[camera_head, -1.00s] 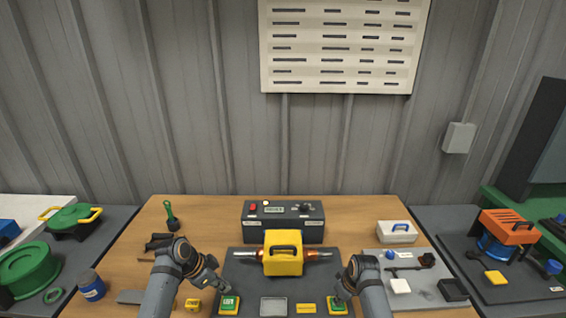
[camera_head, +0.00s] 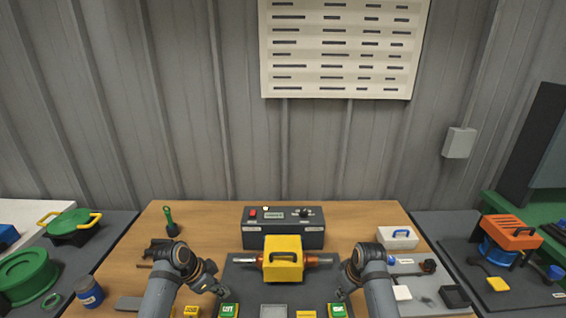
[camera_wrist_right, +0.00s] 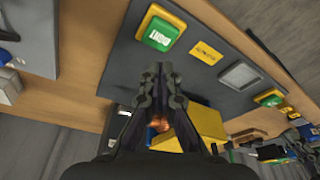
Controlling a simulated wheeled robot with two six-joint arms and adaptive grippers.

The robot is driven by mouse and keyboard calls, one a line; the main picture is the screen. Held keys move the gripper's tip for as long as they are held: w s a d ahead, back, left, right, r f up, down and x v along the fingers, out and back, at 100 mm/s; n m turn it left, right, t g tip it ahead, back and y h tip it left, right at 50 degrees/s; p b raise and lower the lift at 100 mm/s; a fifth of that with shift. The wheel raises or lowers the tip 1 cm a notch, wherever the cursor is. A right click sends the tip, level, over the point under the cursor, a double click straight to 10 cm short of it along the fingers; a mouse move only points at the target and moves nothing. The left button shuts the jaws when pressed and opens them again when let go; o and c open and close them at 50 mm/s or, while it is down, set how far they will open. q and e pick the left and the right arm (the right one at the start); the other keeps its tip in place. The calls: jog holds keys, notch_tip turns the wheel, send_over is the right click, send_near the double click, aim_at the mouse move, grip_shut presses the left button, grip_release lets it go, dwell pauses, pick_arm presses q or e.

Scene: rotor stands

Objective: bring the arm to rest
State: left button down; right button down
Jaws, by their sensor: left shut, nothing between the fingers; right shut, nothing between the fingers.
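My left gripper (camera_head: 222,291) is shut and empty, just above the left green button (camera_head: 228,310) on the dark plate (camera_head: 240,272). My right gripper (camera_head: 338,294) is shut and empty, near the right green button (camera_head: 338,310). In the right wrist view its closed fingers (camera_wrist_right: 160,72) point at the bare dark plate, apart from the green button (camera_wrist_right: 160,33). A yellow cover with a black handle (camera_head: 284,262) sits over a horizontal shaft (camera_head: 318,259) with copper-coloured parts on the dark plate.
A dark control box (camera_head: 284,238) with a red button stands behind the yellow cover. A green-handled tool (camera_head: 170,222) stands at back left. A blue jar (camera_head: 89,291) stands at the left table edge.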

jog(key=shift+r, duration=0.7)
